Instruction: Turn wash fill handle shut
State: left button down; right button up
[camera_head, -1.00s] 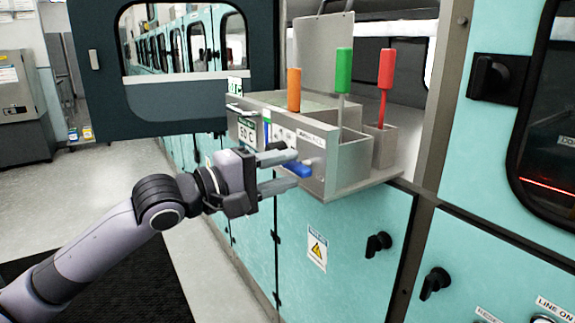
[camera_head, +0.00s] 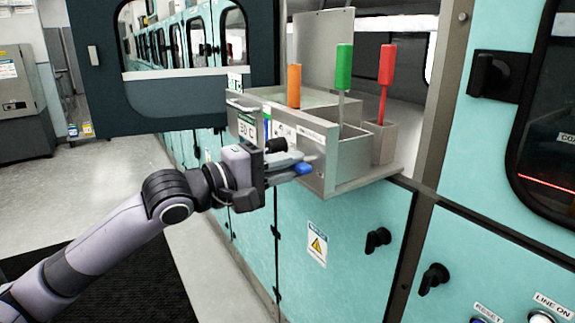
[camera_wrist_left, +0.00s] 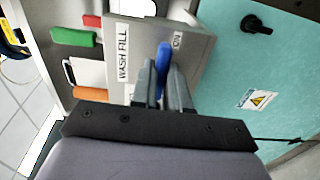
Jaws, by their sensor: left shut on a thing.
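The blue wash fill handle (camera_head: 303,169) sticks out from the front of the grey metal tank box (camera_head: 318,150). In the wrist view the blue handle (camera_wrist_left: 164,55) stands between my fingers, beside the "WASH FILL" label (camera_wrist_left: 123,52) and an "ON" mark (camera_wrist_left: 177,41). My left gripper (camera_head: 290,166) is shut on the handle, with its fingers along the two sides. It also shows in the wrist view (camera_wrist_left: 162,75). The handle's inner end and pivot are partly hidden by the fingers. My right gripper is in neither view.
A black knob (camera_head: 276,145) sits just above my fingers. A dark windowed door (camera_head: 190,95) is behind. Teal cabinet panels (camera_head: 345,260) with black latches lie below.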

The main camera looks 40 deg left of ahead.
pick_arm(q)
jog(key=m+p, duration=0.6)
jog(key=m, duration=1.1)
jog(key=shift+m, duration=0.6)
jog(key=c, duration=1.1)
grip_release()
